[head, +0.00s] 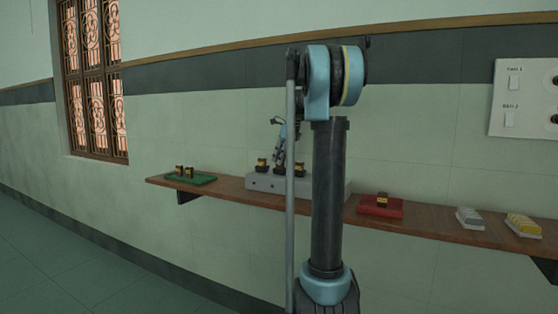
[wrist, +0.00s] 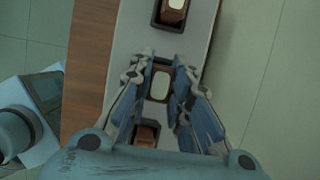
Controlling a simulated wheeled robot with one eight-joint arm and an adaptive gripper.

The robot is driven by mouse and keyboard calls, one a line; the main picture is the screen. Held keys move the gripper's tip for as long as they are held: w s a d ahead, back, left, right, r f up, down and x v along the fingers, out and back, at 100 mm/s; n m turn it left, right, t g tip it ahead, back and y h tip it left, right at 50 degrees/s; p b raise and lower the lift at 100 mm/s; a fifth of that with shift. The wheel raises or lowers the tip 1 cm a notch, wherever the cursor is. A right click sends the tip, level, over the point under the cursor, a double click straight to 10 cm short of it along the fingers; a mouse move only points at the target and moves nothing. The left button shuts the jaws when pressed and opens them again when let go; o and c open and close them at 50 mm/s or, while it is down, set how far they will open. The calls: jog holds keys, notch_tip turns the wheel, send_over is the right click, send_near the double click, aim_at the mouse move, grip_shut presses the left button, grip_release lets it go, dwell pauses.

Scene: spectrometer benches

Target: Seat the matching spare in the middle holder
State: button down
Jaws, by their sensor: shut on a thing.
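The grey holder block (head: 265,183) stands on the wall shelf; it also shows in the wrist view (wrist: 148,38). In the wrist view, my gripper (wrist: 160,88) is shut on a brown part with a pale top (wrist: 160,85), at the block's middle position. A dark edge shows around the part; I cannot tell whether it is fully down. Another part (wrist: 173,8) sits in a holder above, and one (wrist: 147,133) below, partly hidden by my gripper. In the head view, my gripper (head: 279,164) is low over the block, beside a dark-and-yellow part (head: 262,165); my arm hides some of the block.
A green tray (head: 205,181) with two dark-and-yellow parts is at the shelf's left. A red tray (head: 368,208) with one part lies right of the block. A grey item (head: 470,218) and a tray of yellow pieces (head: 523,225) stand farther right. A switch panel (head: 525,97) is on the wall.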

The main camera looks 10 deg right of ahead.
jog(key=shift+f, duration=0.7)
jog(key=shift+r, duration=0.8)
dwell(0.3)
jog(key=shift+f, duration=0.8)
dwell(0.9)
jog(key=c, duration=1.8)
grip_release()
jog(key=shift+r, duration=0.1)
jog(key=v, duration=1)
jog(key=shift+s+d+r, duration=0.1)
jog(key=shift+d+r, duration=0.05)
jog(key=shift+r, duration=0.2)
jog(key=shift+s, duration=0.1)
